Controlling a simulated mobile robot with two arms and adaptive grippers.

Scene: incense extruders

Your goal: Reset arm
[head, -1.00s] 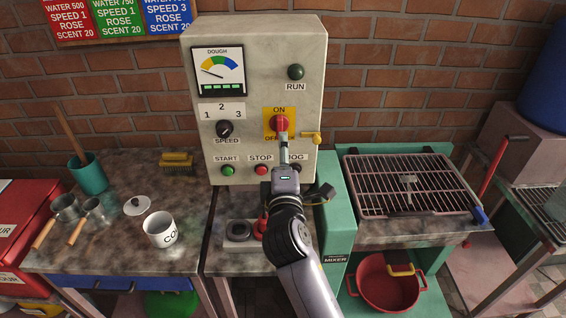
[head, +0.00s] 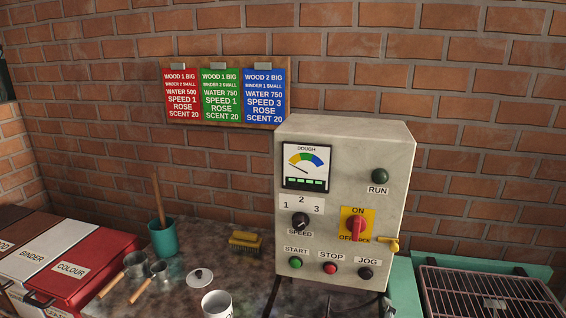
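Neither of my grippers is in the head view now. The grey control box (head: 335,215) stands on the bench. Its red rotary switch (head: 357,229) sits on a yellow plate marked ON and OFF, with the red handle roughly upright. A yellow tab (head: 388,244) sticks out beside it at the right edge of the box. The dough gauge (head: 306,167) has its needle at the left, over the yellow part.
Red, green and blue recipe cards (head: 221,95) hang on the brick wall. The bench (head: 178,292) holds a teal cup (head: 163,238), a brush (head: 245,241), metal scoops (head: 159,269), a lid (head: 200,277) and a white mug (head: 217,304). Lidded bins (head: 66,278) stand left; a wire rack (head: 488,295) right.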

